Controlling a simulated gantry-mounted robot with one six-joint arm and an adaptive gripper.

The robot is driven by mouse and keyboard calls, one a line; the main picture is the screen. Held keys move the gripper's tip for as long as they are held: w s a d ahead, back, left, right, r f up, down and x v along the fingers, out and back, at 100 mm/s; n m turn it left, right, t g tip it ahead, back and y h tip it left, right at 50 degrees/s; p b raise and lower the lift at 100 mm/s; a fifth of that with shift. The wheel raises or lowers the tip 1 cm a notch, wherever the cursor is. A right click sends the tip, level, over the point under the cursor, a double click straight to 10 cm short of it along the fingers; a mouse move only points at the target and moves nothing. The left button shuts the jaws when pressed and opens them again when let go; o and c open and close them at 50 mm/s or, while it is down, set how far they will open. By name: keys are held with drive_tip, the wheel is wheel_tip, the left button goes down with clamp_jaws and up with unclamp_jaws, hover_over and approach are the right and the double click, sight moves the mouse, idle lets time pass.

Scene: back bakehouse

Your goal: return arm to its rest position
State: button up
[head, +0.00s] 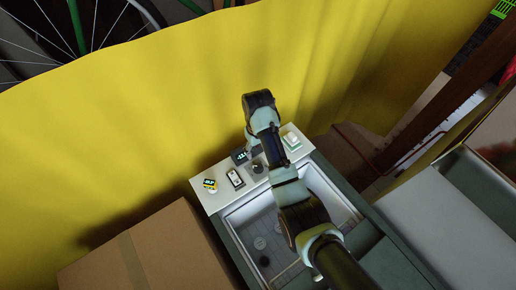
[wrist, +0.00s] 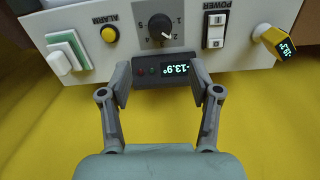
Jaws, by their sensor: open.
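My gripper (wrist: 162,84) is open and empty in the wrist view. The display sits on a white control panel (wrist: 90,18), which also shows in the head view (head: 212,200). In the head view my arm reaches up over the basin to the panel, and the fingers are mostly hidden by the wrist.
The panel carries a knob (wrist: 160,25), yellow alarm button (wrist: 110,34), power switch (wrist: 215,30), green-framed rocker (wrist: 68,55) and yellow readout (wrist: 281,43). A white-rimmed basin (head: 232,222) lies below, a cardboard box (head: 165,250) at left, a yellow curtain (head: 150,110) behind.

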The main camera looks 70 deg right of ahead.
idle(0.6)
drive_tip(key=w+a+r+n+t+h+p, duration=0.1)
drive_tip(key=w+a+r+t, duration=0.2)
drive_tip(key=a, duration=0.4)
drive_tip(key=w+a+r+n+t+h+p, duration=0.1)
drive_tip(key=w+a+r+n, duration=0.1)
drive_tip(key=w+a+r, duration=0.4)
drive_tip(key=w+a+r+n+t+h+p, duration=0.15)
drive_tip(key=w+a, duration=0.25)
drive_tip(key=a, duration=0.4)
drive_tip(key=s+a+r+n+t+y+p, duration=0.1)
drive_tip(key=s+a+r+t, duration=0.1)
drive_tip(key=a+r, duration=0.5)
drive_tip(key=s+a+r+n+t+y+p, duration=0.1)
drive_tip(key=a+r+t, duration=0.4)
drive_tip(key=a, duration=0.8)
wheel_tip(320, 180, up, 3)
drive_tip(key=shift+s+f+n+y, duration=0.2)
drive_tip(key=shift+s+n+y, duration=0.45)
drive_tip(key=shift+s, duration=0.55)
drive_tip(key=o, duration=0.7)
drive_tip(key=shift+a, duration=0.15)
